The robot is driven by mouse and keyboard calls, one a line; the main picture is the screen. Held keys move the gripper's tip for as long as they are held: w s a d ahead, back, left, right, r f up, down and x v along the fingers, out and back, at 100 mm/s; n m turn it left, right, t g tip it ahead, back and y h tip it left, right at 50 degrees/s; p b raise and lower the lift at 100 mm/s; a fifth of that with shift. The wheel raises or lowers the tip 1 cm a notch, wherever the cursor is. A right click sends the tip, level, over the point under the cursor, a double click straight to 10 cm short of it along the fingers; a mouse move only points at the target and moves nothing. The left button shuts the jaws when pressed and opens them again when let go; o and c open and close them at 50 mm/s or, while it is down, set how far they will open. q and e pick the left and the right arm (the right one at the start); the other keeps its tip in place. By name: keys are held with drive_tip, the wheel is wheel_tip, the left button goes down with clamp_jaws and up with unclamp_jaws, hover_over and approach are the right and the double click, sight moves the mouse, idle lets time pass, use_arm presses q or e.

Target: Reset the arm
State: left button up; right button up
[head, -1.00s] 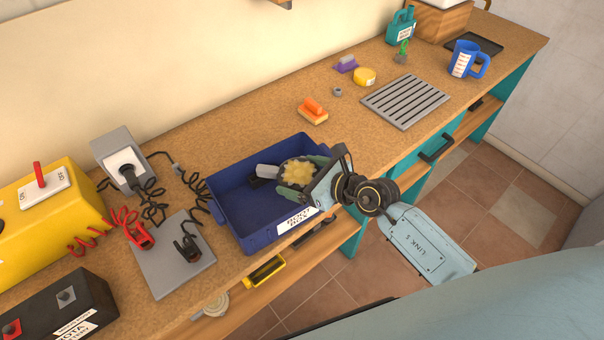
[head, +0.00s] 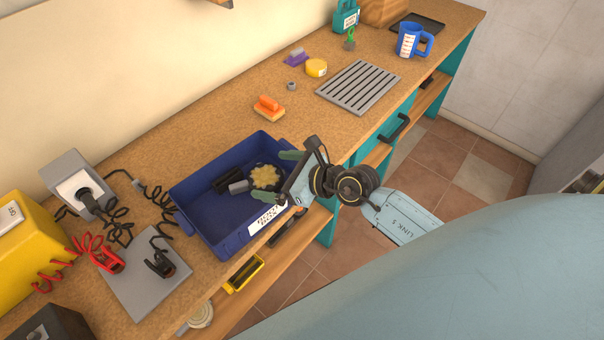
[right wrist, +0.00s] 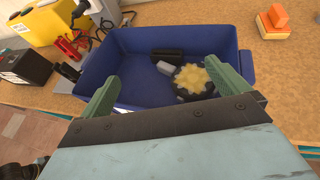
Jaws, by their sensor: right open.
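My right gripper (head: 278,176) is open at the right edge of the blue bin. Its two green fingers are spread and empty, and they also show in the right wrist view (right wrist: 163,82) over the bin's near side. A dark round part with a yellow cog-shaped face (head: 265,176) lies in the blue bin (head: 203,222), just beyond the fingers; in the right wrist view the part (right wrist: 193,80) is apart from them. A grey and black piece (head: 229,183) lies beside it in the bin. My left gripper is not in either view.
The bin stands on a cork-topped workbench (head: 205,130). A grey plate (head: 135,290) with clips and black and red cables lies left of it. Open floor lies right.

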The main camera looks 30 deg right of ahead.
drive_tip(key=v, duration=0.8)
drive_tip(key=shift+s+d, duration=0.2)
drive_tip(key=shift+s, duration=0.1)
drive_tip(key=shift+r, duration=0.1)
drive_tip(key=s+d+f+m+h+b, duration=0.2)
drive_tip(key=f+m, duration=0.7)
drive_tip(key=f, duration=0.3)
drive_tip(key=s+d+f+m+h+b, duration=0.2)
drive_tip(key=s+f+m, duration=0.1)
drive_tip(key=f+m, duration=0.65)
drive_tip(key=s+d+f+m+h+b, duration=0.25)
drive_tip(key=f+m, duration=0.45)
drive_tip(key=f, duration=0.6)
drive_tip(key=s+a+f+m+g+b, duration=0.1)
drive_tip(key=s+f+m+g, duration=0.4)
drive_tip(key=s, duration=0.8)
drive_tip(key=s+a+f+m+g+h+b, duration=0.1)
drive_tip(key=s+f+m+g, duration=0.4)
drive_tip(key=s+f+m, duration=0.5)
drive_tip(key=s+a+f+b, duration=0.1)
drive_tip(key=s+f, duration=0.2)
drive_tip(key=f, duration=0.1)
drive_tip(key=shift+s+a+f, duration=0.2)
drive_tip(key=shift+s+f, duration=0.1)
drive_tip(key=shift+s, duration=0.1)
